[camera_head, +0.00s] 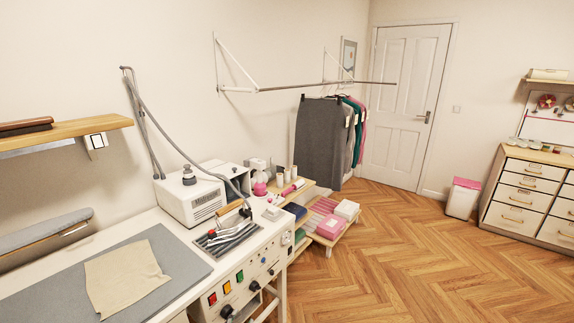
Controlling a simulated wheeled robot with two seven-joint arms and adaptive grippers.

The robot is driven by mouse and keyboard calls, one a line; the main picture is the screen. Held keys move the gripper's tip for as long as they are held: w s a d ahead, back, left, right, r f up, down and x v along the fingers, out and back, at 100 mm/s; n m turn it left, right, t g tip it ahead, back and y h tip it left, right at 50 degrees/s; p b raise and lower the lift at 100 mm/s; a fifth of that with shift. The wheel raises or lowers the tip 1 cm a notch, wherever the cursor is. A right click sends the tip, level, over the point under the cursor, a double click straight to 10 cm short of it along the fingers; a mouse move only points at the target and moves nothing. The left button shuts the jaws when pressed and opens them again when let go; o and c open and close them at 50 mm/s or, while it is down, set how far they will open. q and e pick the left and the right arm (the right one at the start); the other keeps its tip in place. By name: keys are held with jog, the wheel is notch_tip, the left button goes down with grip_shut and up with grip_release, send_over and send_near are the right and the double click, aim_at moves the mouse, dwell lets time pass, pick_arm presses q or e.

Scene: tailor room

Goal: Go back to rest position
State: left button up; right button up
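Neither of my grippers shows in the head view, and no arm is in the picture. A white ironing station (106,232) with a grey pad (60,283) stands at the lower left. A beige cloth piece (127,280) lies on the pad, slightly askew. An iron (230,222) rests on a dark ribbed plate at the right end of the station. A white steam generator (200,204) stands behind it, with a grey hose rising to the wall.
Shelves with folded cloth and boxes (332,224) stand beyond the station. Garments (325,135) hang from a wall rail (330,84). A white door (405,106), a pink-lidded bin (462,198) and a drawer cabinet (524,197) are at the back and right. The wooden floor (400,265) is clear.

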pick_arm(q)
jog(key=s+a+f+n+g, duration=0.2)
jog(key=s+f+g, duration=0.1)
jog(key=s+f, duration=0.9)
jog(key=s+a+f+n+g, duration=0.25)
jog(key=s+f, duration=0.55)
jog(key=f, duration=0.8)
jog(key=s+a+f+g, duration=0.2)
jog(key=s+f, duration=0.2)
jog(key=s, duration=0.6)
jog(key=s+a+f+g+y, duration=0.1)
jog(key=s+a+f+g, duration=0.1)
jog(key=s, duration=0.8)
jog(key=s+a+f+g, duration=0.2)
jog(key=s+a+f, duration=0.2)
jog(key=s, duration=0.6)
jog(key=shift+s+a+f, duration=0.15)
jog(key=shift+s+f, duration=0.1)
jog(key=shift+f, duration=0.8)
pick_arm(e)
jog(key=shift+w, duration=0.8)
